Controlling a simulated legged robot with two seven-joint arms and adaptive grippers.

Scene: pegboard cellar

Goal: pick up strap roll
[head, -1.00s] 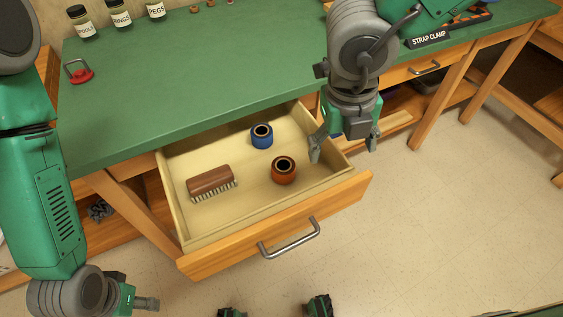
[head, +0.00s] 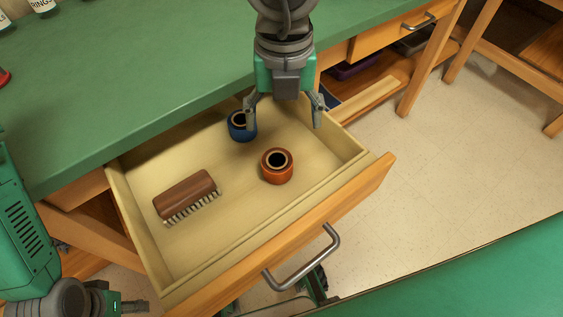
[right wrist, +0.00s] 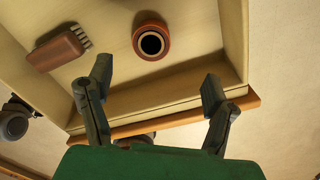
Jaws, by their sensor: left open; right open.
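Two rolls stand in the open drawer (head: 262,240), a blue roll (head: 242,133) toward the back and an orange-brown roll (head: 278,177) nearer the front; I cannot tell which is the strap roll. My right gripper (head: 285,118) is open and empty above the back right of the drawer. Its left finger overlaps the blue roll in the head view. In the right wrist view the orange-brown roll (right wrist: 152,56) lies beyond the open fingertips (right wrist: 157,80), apart from them; the blue roll is not visible there. My left gripper (head: 132,306) is open at the lower left, outside the drawer.
A brown brush (head: 184,195) with pale bristles lies in the drawer's left part, also in the right wrist view (right wrist: 56,52). The drawer's metal handle (head: 303,262) faces front. The green bench top (head: 130,75) borders the drawer behind. Bare floor (head: 440,150) is at right.

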